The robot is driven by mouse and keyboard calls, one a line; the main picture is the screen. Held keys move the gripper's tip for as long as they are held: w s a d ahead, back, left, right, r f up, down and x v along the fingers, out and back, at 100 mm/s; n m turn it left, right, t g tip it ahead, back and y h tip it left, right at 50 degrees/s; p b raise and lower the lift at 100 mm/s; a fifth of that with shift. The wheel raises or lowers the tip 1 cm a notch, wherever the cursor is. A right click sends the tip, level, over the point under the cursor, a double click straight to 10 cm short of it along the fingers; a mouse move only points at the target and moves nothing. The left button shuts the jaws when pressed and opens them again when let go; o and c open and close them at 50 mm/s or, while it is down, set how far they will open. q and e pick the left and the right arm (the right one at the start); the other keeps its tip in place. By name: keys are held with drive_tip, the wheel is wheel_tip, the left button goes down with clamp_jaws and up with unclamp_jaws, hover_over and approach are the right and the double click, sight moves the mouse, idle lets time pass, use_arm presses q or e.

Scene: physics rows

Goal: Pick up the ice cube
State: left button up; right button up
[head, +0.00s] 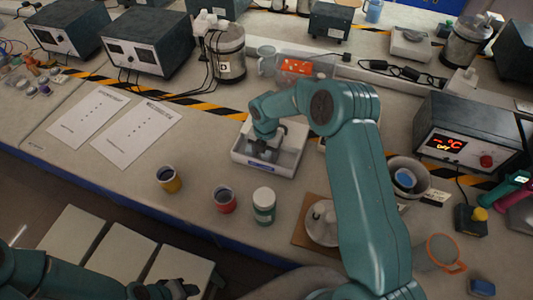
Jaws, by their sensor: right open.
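My right arm reaches over the bench, and its gripper (265,152) is open, pointing down over a white shallow tray-like device (284,163). I cannot make out the ice cube; it may be hidden by the right gripper or too small to tell. My left gripper (178,290) is low at the bottom edge, in front of the bench and well away from the tray. Its jaws are too small and dark to read.
A controller with a red display (468,142) and a bowl (408,168) stand right. Paper sheets (132,133) lie left.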

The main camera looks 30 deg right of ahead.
drive_tip(key=shift+r, duration=0.1)
drive_tip(key=c, duration=1)
drive_tip(key=shift+w, duration=0.1)
wheel_tip(320, 180, up, 20)
drive_tip(key=shift+b, duration=1.05)
drive_tip(key=shift+w+m, duration=0.1)
drive_tip(key=shift+m, duration=0.2)
drive_tip(key=shift+w, duration=0.1)
